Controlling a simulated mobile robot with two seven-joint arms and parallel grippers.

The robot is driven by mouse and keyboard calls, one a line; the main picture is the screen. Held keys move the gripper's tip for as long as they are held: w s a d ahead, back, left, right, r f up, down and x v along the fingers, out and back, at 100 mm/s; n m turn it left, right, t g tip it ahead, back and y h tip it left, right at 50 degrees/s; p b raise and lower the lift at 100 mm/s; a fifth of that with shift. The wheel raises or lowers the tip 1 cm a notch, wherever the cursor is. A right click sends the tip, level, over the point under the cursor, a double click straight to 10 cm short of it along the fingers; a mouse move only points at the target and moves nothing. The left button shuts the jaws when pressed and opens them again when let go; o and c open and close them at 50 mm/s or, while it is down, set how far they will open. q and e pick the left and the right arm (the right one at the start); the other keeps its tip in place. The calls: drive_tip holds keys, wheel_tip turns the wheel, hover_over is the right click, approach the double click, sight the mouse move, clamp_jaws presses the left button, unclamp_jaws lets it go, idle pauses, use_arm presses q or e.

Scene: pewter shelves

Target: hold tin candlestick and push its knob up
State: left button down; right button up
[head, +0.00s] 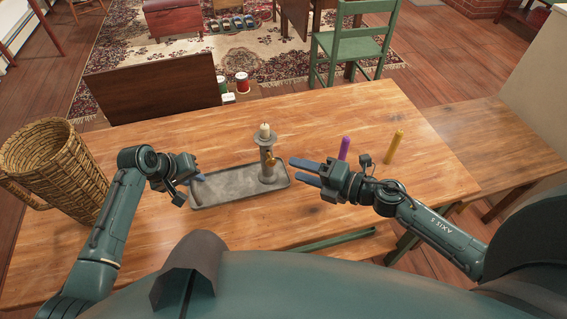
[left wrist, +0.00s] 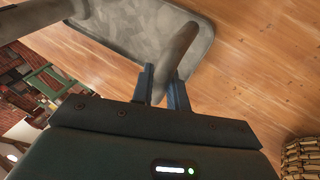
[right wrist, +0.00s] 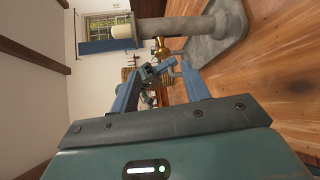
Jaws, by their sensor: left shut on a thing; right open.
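The tin candlestick (head: 266,178) stands upright on the table, its round column rising from a long grey tray base (head: 228,190). A short cream candle (head: 265,130) sits in its top, and a brass knob (head: 271,158) sticks out from the column's side. My left gripper (head: 195,181) is at the tray's left end. In the left wrist view its fingers (left wrist: 160,82) are shut on a grey rounded handle (left wrist: 180,48) at the tray's end. My right gripper (head: 294,171) is open and empty, right of the column. The right wrist view shows the knob (right wrist: 162,48) beyond the fingers, apart from them.
A purple candle (head: 344,148) and a yellow candle (head: 394,147) stand on the table (head: 440,170) at right, the purple one close behind my right gripper. A wicker basket (head: 52,165) stands at the far left. The table behind the candlestick is mostly clear.

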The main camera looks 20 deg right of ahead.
drive_tip(key=shift+v, duration=1.6)
use_arm(q)
drive_tip(key=c, duration=1.3)
unclamp_jaws()
drive_tip(key=shift+r, duration=0.1)
drive_tip(key=v, duration=1.1)
drive_tip(key=shift+s+r, duration=0.2)
drive_tip(key=shift+r, duration=0.15)
drive_tip(key=shift+a+f, duration=0.1)
drive_tip(key=shift+a, duration=0.05)
